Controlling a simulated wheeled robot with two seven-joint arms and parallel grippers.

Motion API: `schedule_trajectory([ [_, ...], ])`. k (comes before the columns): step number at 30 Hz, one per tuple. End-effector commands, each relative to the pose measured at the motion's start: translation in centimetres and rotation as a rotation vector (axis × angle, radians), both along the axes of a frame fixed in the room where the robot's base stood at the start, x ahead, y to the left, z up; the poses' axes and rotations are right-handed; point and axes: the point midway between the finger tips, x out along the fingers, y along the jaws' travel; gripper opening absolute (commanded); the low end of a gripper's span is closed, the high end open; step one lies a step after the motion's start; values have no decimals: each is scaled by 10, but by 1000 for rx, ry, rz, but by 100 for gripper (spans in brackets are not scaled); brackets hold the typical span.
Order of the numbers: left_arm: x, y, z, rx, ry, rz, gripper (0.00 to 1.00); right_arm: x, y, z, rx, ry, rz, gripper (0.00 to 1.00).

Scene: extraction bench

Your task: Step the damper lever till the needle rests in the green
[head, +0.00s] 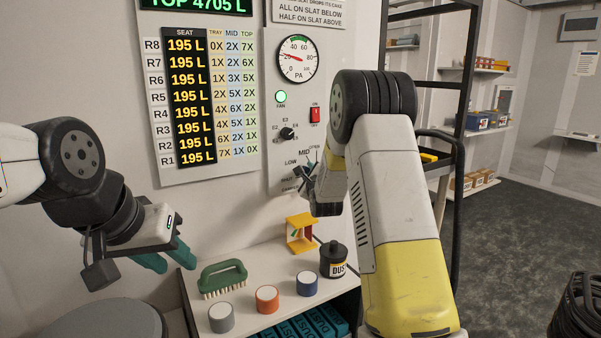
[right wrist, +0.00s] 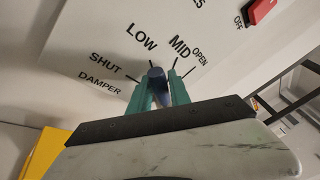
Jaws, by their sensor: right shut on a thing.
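The round PA gauge (head: 298,60) is on the wall panel. Its red needle points left, near the 20 mark, and the green band lies at the top of the dial. The damper lever (right wrist: 156,80) is dark blue and points close to the LOW mark, between the SHUT and MID marks. My right gripper (right wrist: 158,92) is shut on the lever, with its teal fingers on either side. In the head view my right gripper (head: 308,177) partly hides the damper scale. My left gripper (head: 168,256) is open and empty at the left, above the bench.
A red switch (head: 315,114), a green fan lamp (head: 280,97) and a black selector knob (head: 287,133) sit above the damper. The shelf holds a green brush (head: 222,277), several round pots, a black dust bottle (head: 333,260) and a yellow stand (head: 301,232).

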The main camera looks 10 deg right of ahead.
Motion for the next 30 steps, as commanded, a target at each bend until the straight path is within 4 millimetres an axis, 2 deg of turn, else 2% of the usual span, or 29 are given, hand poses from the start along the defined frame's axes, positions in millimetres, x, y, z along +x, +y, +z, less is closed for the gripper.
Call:
schedule_trajectory([
  [14,0,0,0,0,0,0,36,1,-4,4,48,18,-3,0],
  [30,0,0,0,0,0,0,36,6,-19,20,364,148,-4,0],
])
